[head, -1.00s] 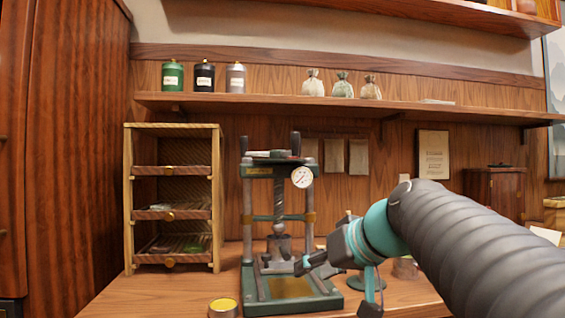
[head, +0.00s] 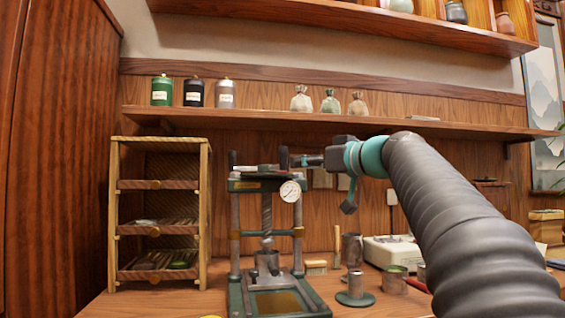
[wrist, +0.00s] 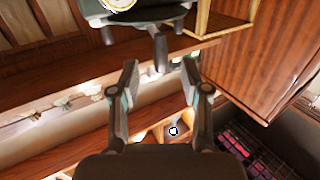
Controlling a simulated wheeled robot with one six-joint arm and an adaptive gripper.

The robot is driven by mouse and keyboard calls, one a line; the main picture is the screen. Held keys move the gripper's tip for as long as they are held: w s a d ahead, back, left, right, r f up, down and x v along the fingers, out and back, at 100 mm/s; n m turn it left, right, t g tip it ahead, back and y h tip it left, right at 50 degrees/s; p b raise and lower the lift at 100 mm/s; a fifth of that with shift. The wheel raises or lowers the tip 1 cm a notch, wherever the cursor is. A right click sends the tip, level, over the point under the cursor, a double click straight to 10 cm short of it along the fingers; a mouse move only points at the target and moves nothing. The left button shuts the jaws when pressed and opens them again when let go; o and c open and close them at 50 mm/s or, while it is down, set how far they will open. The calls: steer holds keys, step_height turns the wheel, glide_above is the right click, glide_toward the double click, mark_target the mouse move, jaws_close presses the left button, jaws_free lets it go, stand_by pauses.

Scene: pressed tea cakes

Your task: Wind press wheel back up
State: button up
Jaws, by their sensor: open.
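The dark green press (head: 235,255) stands on the bench, with a round gauge (head: 290,191) at its upper right. Its wheel (head: 258,171) lies flat on top, seen nearly edge-on, with an upright dark handle (head: 284,158) at the right and another at the left. The screw runs down to a metal pressing head (head: 268,263) low over the base. My gripper (head: 298,161) is level with the right handle and just right of it. In the wrist view, my gripper (wrist: 160,75) is open, and the handle (wrist: 160,48) points between its fingertips, apparently untouched.
A wooden rack (head: 116,215) with drawers stands left of the press. A metal stand (head: 355,298), cups and a white scale (head: 385,250) are on the bench to the right. A shelf (head: 300,119) with tins and pouches runs behind and above the press.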

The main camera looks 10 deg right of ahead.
mark_target(286, 164)
steer(key=p+x, duration=0.2)
steer(key=x, duration=0.6)
steer(key=shift+w+a, duration=0.15)
steer(key=shift+c, duration=0.2)
jaws_close()
